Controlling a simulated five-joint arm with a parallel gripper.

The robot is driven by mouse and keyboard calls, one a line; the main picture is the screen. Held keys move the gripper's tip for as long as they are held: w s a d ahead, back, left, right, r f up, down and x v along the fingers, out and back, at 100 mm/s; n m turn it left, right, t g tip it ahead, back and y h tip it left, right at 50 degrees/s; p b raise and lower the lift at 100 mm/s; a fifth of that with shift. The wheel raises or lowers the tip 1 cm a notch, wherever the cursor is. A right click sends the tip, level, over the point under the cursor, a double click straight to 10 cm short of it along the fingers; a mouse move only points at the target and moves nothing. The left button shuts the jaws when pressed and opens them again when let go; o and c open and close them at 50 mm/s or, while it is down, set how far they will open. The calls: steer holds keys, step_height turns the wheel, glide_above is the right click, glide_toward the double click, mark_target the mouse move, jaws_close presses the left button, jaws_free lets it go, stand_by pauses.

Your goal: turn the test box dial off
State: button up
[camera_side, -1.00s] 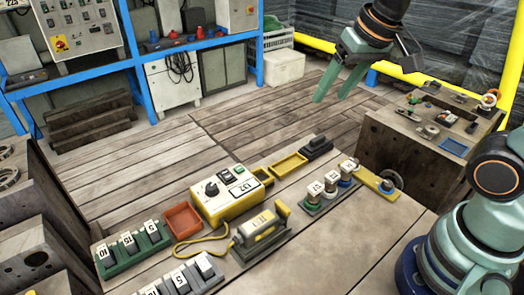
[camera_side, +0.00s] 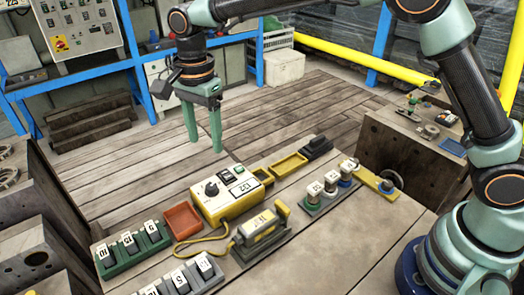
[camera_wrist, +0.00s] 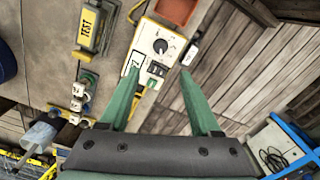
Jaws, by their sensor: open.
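The test box (camera_side: 230,196) is cream on top with a yellow base and sits on the wooden table. My gripper (camera_side: 206,150) is open and empty, pointing down, above and behind the box in the side view. In the wrist view my gripper (camera_wrist: 160,72) has its green fingers spread on either side of the box's near part.
A yellow probe marked TEST (camera_side: 258,228) rests in a stand in front of the box, joined by a yellow cable. Numbered weights stand left and right.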

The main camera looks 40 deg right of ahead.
mark_target(211, 186)
steer(key=f, duration=1.2)
steer(key=shift+a+f, duration=0.2)
steer(key=shift+f, duration=0.05)
jaws_close()
